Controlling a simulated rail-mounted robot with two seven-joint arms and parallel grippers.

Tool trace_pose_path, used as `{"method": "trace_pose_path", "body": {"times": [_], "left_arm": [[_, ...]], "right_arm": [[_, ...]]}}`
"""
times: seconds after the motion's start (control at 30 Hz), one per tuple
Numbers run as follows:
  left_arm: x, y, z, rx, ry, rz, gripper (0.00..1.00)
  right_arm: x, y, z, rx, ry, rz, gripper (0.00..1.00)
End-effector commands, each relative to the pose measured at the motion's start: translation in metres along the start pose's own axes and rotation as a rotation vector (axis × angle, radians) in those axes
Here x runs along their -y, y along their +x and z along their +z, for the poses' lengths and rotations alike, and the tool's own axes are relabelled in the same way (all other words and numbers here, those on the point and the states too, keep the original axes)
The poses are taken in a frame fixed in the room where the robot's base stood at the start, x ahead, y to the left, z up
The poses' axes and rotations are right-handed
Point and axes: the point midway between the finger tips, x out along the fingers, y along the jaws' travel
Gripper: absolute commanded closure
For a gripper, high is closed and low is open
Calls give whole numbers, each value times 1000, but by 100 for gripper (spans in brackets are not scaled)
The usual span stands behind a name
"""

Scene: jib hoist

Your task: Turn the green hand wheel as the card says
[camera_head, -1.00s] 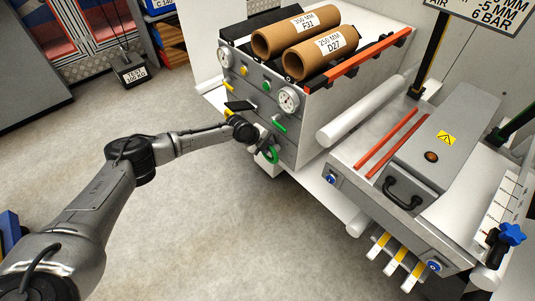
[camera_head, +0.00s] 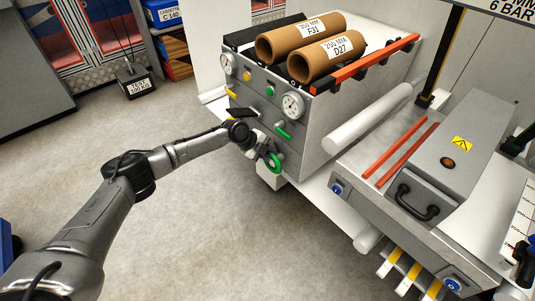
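The green hand wheel (camera_head: 274,162) is a small ring low on the front of the grey machine cabinet (camera_head: 322,120). My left gripper (camera_head: 262,153) is right at the wheel, its fingers against or around the ring's left side; they are too small to tell whether they are closed on it. A green lever (camera_head: 284,134) is just above the wheel, and a round white gauge (camera_head: 293,105) sits above that. The card is cut off at the top right, where part of a sign (camera_head: 510,8) reads 6 BAR. My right gripper is not in view.
Two cardboard rolls (camera_head: 327,59) lie on top of the cabinet. A bench with a black handle (camera_head: 417,203) and red strips (camera_head: 401,152) stands at right. A hanging 100 kg test weight (camera_head: 133,80) is at far left.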

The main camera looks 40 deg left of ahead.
Motion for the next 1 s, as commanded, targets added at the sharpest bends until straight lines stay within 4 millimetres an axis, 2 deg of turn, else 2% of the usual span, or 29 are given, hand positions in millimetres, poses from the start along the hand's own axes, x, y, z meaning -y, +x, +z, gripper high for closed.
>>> {"method": "trace_pose_path", "body": {"times": [0.03, 0.23, 0.57, 0.67, 1.0], "left_arm": [[-4, 2, 3, 5, -2, 6, 69], [-2, 1, 1, 1, -2, 3, 50], [0, -6, 0, -1, -2, 1, 50], [1, -19, -1, -1, -2, 1, 50], [1, -86, -1, 1, -2, 3, 50]], "right_arm": [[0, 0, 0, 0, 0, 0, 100], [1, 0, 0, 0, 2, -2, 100], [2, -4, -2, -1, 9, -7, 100], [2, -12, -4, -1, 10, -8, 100], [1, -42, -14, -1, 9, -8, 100]]}}
